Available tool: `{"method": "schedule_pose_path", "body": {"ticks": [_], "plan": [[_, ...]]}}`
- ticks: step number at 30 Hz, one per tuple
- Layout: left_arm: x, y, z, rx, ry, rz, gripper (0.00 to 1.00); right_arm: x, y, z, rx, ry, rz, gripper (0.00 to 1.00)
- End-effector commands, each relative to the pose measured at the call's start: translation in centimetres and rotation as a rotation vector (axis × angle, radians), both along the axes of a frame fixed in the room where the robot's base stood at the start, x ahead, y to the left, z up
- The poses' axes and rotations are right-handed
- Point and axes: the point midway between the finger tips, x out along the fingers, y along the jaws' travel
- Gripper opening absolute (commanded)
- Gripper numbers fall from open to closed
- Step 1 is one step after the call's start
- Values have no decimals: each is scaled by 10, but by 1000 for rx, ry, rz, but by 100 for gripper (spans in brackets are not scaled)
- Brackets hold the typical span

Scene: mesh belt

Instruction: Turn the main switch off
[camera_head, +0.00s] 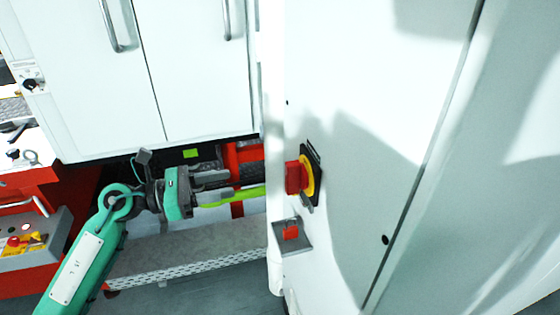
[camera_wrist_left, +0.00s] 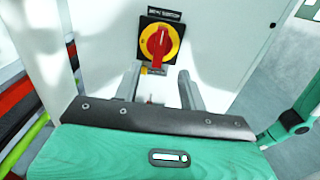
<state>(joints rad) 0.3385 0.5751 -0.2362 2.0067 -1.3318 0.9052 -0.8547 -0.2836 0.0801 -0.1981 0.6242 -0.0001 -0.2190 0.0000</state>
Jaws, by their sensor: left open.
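The main switch is a red rotary handle on a yellow disc and black plate, on the side of a white cabinet. Its red handle (camera_head: 297,176) juts toward my left gripper (camera_head: 226,182) in the head view. In the left wrist view the handle (camera_wrist_left: 158,43) stands roughly upright, beneath a dark label. My left gripper (camera_wrist_left: 160,74) is open and empty, its two grey fingers pointing at the switch. The switch lies just beyond the fingertips, slightly above them in that view, and appears apart from them. My right gripper is not in view.
The white cabinet (camera_head: 350,190) fills the right side. A small bracket with a red part (camera_head: 291,232) sits below the switch. White cabinet doors (camera_head: 195,70) hang above my arm. A grey ledge (camera_head: 190,250) runs below it. Red and yellow-green bars (camera_wrist_left: 25,140) stand at left.

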Motion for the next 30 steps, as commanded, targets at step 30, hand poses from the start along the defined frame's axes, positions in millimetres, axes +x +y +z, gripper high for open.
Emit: {"method": "schedule_pose_path", "body": {"ticks": [30], "plan": [[42, -128, 0, -4, 4, 2, 42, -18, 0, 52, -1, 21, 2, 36]]}}
